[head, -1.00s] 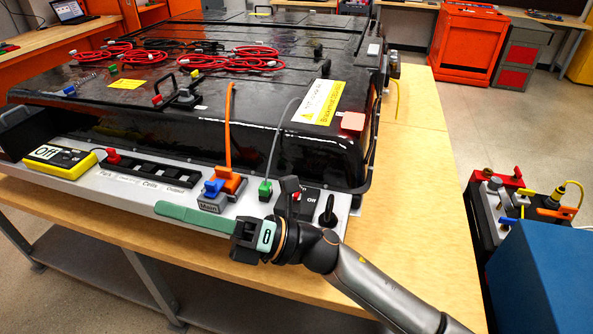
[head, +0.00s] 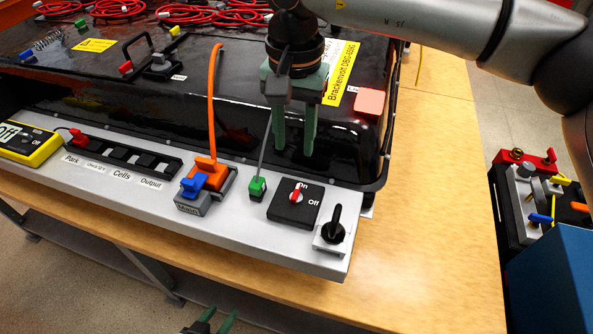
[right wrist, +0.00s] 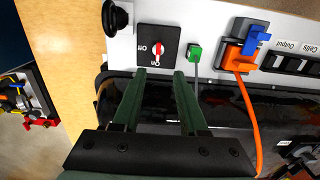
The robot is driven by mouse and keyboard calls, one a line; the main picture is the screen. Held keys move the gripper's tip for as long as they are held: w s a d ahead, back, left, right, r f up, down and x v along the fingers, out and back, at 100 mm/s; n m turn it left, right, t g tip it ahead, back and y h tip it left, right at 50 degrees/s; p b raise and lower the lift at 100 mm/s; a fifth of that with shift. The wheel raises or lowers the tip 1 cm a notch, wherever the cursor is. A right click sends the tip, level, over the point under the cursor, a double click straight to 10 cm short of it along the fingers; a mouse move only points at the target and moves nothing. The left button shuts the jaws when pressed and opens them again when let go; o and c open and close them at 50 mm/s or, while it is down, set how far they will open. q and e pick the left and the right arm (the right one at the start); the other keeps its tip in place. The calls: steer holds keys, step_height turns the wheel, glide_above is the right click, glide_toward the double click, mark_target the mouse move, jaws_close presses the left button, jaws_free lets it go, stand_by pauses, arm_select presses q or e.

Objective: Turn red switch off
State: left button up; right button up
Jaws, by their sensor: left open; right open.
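The red switch (head: 296,194) is a small red lever on a black plate with On and Off labels, on the grey front panel. Its lever points toward On; it also shows in the right wrist view (right wrist: 158,48). My right gripper (head: 294,150) points down with green fingers apart and empty, behind the switch and over the pack's front edge. In the right wrist view its fingertips (right wrist: 160,72) lie just below the switch plate, with a gap to the lever. My left gripper (head: 216,322) shows only its green fingertips at the bottom edge, apart and empty.
A black knob (head: 335,225) stands right of the switch and a green plug (head: 257,187) with a grey cable left of it. Farther left are the blue and orange connector (head: 205,178) and a yellow meter (head: 28,142). The wooden table (head: 430,200) is clear at right.

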mark_target(296, 191)
step_height(296, 191, down, 12)
steer(key=shift+d+f+p, duration=0.1)
steer(key=shift+d+p, duration=0.05)
steer(key=shift+p, duration=0.65)
jaws_close()
